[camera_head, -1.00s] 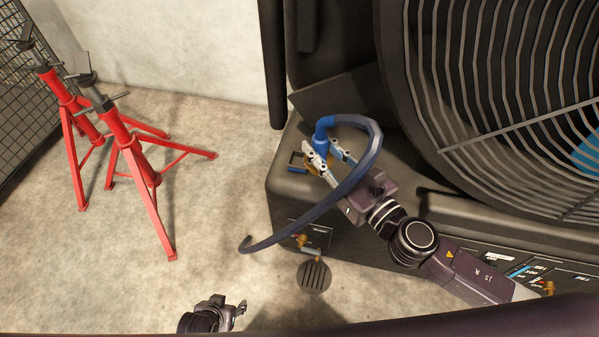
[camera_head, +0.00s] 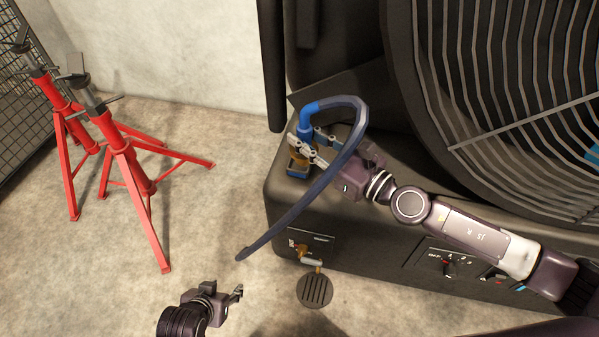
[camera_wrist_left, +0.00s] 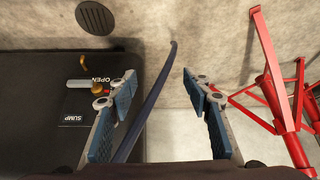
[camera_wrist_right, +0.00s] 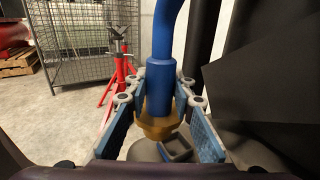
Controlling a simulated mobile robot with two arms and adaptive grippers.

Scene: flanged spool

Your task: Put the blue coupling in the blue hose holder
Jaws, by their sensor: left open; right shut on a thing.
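The blue coupling (camera_head: 305,122), with a brass lower end, is on the end of a dark blue hose (camera_head: 318,190). My right gripper (camera_head: 308,143) is shut on it and holds it roughly upright. It also shows between the fingers in the right wrist view (camera_wrist_right: 159,92). The blue hose holder (camera_head: 297,171), a small square socket, sits on the dark housing's corner just below the brass end. The brass end partly covers it; I cannot tell whether they touch. My left gripper (camera_head: 239,292) is open and empty, low over the floor.
The dark housing (camera_head: 345,225) carries a large fan grille (camera_head: 490,110) at right. A brass valve (camera_head: 308,256) is on its front, above a round floor drain (camera_head: 314,290). Red stands (camera_head: 140,180) stand at left. The floor between is clear.

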